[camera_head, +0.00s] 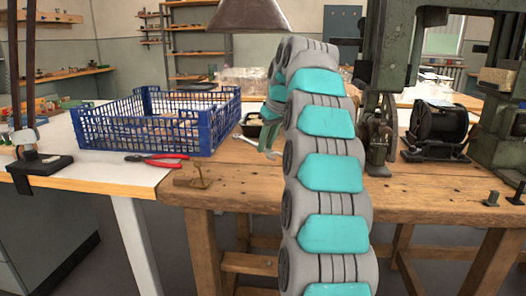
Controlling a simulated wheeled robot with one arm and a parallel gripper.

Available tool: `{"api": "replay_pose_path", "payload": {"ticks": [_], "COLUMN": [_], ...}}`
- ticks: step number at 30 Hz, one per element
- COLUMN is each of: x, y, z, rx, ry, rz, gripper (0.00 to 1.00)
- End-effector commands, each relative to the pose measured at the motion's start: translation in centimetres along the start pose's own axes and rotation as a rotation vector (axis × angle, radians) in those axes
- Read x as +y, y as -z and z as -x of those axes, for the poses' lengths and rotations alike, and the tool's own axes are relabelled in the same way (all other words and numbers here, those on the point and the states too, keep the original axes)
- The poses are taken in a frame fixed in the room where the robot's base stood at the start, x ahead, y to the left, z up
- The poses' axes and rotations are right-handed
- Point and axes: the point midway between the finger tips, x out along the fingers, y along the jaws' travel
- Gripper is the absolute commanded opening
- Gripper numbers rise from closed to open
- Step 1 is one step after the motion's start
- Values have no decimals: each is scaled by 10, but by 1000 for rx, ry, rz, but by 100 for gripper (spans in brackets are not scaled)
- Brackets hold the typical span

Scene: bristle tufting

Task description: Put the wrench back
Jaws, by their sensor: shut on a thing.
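My arm reaches over the wooden workbench and bends down at its far end. My gripper (268,145) is partly hidden behind my arm, low over the bench's left part. It is shut on what looks like the wrench (243,138), a slim silvery piece that sticks out to the left. The rest of the wrench is hidden by the gripper and arm. I cannot tell whether the wrench touches the bench top.
A small black tray (251,130) lies just behind the gripper. A blue crate (205,138) and red-handled pliers (165,160) lie on the white table to the left. A small brass-coloured piece (201,180) is on the bench's front left. A green machine (398,50) stands right of my arm.

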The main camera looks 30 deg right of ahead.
Motion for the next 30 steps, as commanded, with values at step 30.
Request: {"api": "replay_pose_path", "payload": {"ticks": [30], "x": [1], "y": [1], "z": [-40], "rx": [2], "ry": [-1], "rz": [-1], "gripper": [0]}}
